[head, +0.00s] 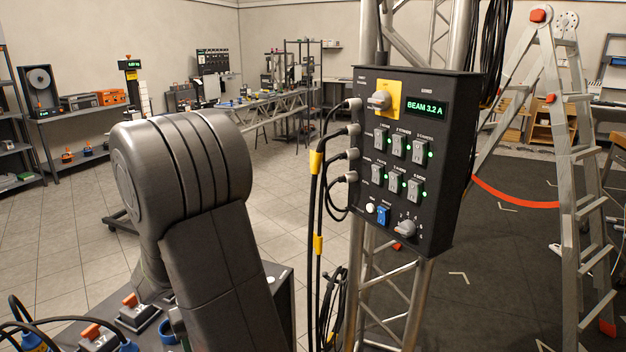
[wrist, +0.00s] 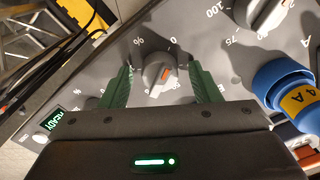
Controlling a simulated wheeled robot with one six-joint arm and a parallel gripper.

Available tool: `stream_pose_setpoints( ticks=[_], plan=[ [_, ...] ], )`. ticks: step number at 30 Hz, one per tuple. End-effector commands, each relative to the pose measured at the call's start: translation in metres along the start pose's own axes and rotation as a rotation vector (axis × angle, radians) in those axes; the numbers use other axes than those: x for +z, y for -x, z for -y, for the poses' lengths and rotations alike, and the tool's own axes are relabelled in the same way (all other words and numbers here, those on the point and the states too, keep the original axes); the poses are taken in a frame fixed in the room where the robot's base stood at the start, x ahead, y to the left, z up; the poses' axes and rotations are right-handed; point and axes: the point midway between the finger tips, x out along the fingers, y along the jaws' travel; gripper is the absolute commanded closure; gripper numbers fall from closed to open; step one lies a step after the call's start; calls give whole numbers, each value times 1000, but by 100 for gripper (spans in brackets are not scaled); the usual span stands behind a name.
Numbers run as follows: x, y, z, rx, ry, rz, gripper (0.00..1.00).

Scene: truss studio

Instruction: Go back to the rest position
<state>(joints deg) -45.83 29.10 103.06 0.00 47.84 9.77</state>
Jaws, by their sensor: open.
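A gap shows between each finger and the knob, so nothing is gripped. The knob sits on a dark panel (wrist: 215,48) marked with a percent scale, seen upside down. In the head view my grey arm fills the left foreground, bent downward, and hides most of the gripper.
Close by in the wrist view are a blue plug (wrist: 285,88) labelled 4 A, a larger knob (wrist: 262,14) and a READY display (wrist: 57,127). In the head view a control box (head: 447,165) with cables hangs on a truss. A ladder (head: 570,200) stands right.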

Motion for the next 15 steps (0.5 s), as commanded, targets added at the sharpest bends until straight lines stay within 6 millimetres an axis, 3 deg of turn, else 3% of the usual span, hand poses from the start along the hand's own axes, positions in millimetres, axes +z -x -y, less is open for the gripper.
stream_pose_setpoints(
  ticks=[15],
  plan=[
    [0,0,0,0,-423,0,43]
  ],
)
